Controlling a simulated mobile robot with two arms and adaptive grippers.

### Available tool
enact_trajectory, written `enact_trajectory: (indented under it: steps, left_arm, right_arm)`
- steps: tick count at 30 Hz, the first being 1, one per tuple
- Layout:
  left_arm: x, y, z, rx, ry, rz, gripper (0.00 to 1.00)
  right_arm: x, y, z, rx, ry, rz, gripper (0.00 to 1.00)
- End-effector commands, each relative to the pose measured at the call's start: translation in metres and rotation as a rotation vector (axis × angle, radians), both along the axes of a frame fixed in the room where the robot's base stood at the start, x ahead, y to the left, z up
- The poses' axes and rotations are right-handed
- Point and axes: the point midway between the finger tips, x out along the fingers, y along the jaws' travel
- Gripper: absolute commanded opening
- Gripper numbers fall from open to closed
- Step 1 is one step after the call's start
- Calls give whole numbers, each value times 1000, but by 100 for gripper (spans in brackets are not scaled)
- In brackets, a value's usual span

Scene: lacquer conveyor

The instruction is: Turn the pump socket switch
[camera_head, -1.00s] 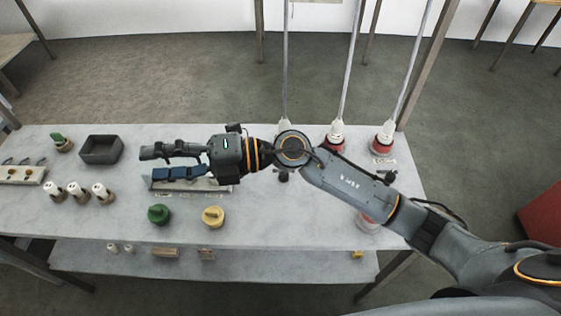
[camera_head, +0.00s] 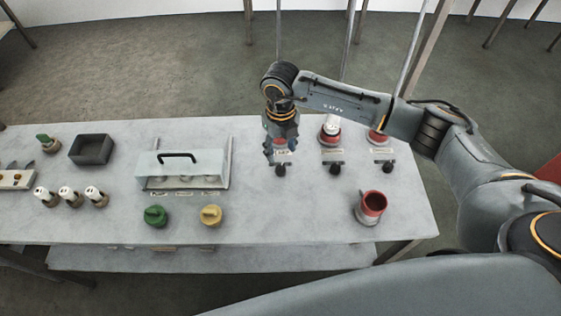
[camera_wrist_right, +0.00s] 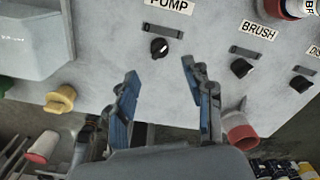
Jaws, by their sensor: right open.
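The pump socket switch (camera_wrist_right: 159,47) is a black round knob with a white mark, below the PUMP label (camera_wrist_right: 170,4) in the right wrist view. In the head view the knob (camera_head: 280,170) shows at the front of the leftmost socket, which my arm partly hides. My right gripper (camera_wrist_right: 160,70) is open and empty. Its two blue-padded fingers are on either side of the knob in the wrist picture, apart from it. In the head view my right gripper (camera_head: 281,142) points down over the pump socket. My left gripper is not in view.
The brush switch (camera_wrist_right: 242,67) and another switch (camera_head: 388,166) stand to the right. A red-grey cup-shaped connector (camera_head: 372,204) lies at the front right. A yellow knob (camera_head: 211,215), green knob (camera_head: 156,216) and a handled cover (camera_head: 184,163) are left. Cables rise behind the sockets.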

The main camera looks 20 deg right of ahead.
Motion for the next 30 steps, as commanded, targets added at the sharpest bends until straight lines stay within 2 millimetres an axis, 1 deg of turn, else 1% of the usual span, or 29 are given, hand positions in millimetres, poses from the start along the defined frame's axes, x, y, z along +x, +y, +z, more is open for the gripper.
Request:
enact_trajectory:
  steps: [1,6,9,12,17,25,29,30]
  left_arm:
    - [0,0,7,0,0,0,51]
    - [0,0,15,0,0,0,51]
    - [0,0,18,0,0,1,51]
    - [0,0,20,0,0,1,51]
    - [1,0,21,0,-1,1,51]
    - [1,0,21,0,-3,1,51]
    - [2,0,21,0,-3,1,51]
    - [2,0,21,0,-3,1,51]
  right_arm:
    - [-2,0,-10,0,6,-2,52]
    - [-1,1,-45,2,5,-1,52]
    - [-1,1,-62,1,4,0,52]
    - [-1,1,-73,2,3,0,52]
    - [-1,0,-83,2,1,1,52]
    - [0,1,-84,3,1,1,52]
    - [0,1,-84,3,1,1,25]
    - [0,1,-84,3,1,1,17]
